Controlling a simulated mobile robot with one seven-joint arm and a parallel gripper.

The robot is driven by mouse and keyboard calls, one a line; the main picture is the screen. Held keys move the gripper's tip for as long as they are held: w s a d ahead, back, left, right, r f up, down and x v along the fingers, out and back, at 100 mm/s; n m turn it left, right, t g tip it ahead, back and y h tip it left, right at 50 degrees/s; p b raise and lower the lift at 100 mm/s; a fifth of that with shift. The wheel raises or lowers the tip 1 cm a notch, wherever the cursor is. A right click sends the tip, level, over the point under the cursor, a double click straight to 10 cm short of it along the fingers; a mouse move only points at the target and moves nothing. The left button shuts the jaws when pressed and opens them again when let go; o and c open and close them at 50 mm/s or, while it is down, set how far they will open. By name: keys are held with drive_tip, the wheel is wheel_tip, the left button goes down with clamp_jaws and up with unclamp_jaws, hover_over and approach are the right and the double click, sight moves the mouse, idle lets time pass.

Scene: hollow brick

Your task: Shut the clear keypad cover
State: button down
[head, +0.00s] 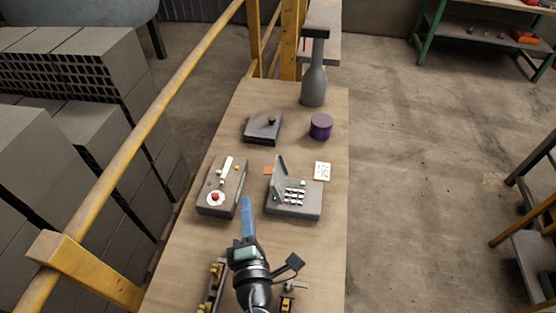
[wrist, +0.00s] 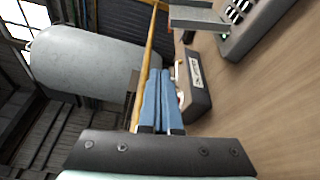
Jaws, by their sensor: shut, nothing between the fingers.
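The keypad box (head: 293,211) is a grey unit with several pale keys, on the table right of my gripper. Its clear cover (head: 280,172) stands raised, tilted up from the box's left and back side. In the wrist view the box (wrist: 243,42) is at the upper right, partly cut off, with the cover (wrist: 200,18) sticking out to its left. My gripper (head: 247,200) has blue fingers, shut and empty, left of the keypad box and apart from it. Its fingers also show in the wrist view (wrist: 158,75).
A grey box with a red button (head: 215,197) sits just left of my fingertips. Behind are a dark lidded box (head: 263,128), a purple round container (head: 321,126) and a grey bottle (head: 313,87). A white card (head: 322,171) lies behind the keypad. A yellow rail (head: 150,100) runs along the left.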

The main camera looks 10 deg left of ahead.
sight(276, 180)
drive_tip(key=x, duration=0.3)
drive_tip(key=f+x, duration=0.1)
drive_tip(key=x, duration=0.2)
drive_tip(key=b+x, duration=0.1)
drive_tip(key=x, duration=0.2)
drive_tip(key=shift+w+a+f, duration=0.15)
drive_tip(key=shift+a, duration=0.15)
drive_tip(key=d, duration=0.2)
drive_tip(key=d+r, duration=0.1)
drive_tip(key=d, duration=0.1)
drive_tip(key=shift+p, duration=0.3)
